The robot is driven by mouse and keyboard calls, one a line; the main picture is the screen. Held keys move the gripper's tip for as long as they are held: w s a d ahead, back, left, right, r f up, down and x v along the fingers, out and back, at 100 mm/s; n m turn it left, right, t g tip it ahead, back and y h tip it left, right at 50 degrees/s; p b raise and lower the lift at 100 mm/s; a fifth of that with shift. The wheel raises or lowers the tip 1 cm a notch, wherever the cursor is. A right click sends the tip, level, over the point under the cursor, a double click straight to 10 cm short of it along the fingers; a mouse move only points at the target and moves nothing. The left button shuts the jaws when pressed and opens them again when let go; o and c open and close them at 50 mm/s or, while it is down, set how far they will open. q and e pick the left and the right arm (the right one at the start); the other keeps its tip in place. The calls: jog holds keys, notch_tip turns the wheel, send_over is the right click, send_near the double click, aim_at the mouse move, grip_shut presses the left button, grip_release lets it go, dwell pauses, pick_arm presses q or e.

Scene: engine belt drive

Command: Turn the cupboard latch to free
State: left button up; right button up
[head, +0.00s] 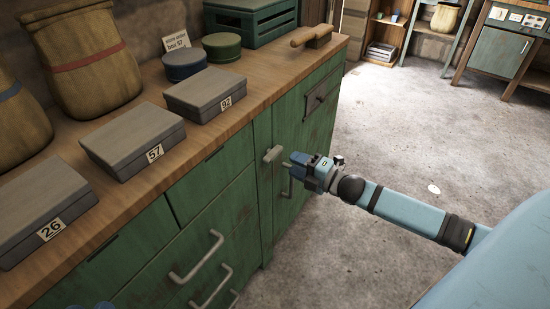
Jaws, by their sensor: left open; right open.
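The cupboard latch (272,154) is a small pale grey bar on the green cupboard front, just below the worktop edge. My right gripper (290,164) reaches in from the right. Its jaws are open and close to the right of the latch, with a small gap visible between them and no hold on it. A vertical door handle (287,184) is just below the jaws. Only a small blue piece of my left gripper (92,305) shows at the bottom left edge, away from the latch; its fingers are mostly cut off.
The wooden worktop (110,205) carries grey numbered boxes (206,93), sacks (85,58), round tins (184,65), a green crate (250,20) and a wooden-handled tool (311,36). Drawer handles (196,258) stick out at lower left. The concrete floor (400,130) at right is mostly clear.

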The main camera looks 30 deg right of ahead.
aim_at(276, 156)
jog(key=b+x, duration=0.1)
jog(key=x, duration=0.4)
jog(key=shift+w+a, duration=0.15)
jog(key=shift+w, duration=0.2)
jog(key=shift+w+a, duration=0.25)
jog(key=shift+w, duration=0.3)
pick_arm(q)
jog(key=shift+d+r+h, duration=0.35)
jog(key=shift+r+h, duration=0.15)
pick_arm(e)
jog(key=shift+w, duration=0.15)
grip_shut()
pick_arm(q)
jog(key=shift+r, duration=0.1)
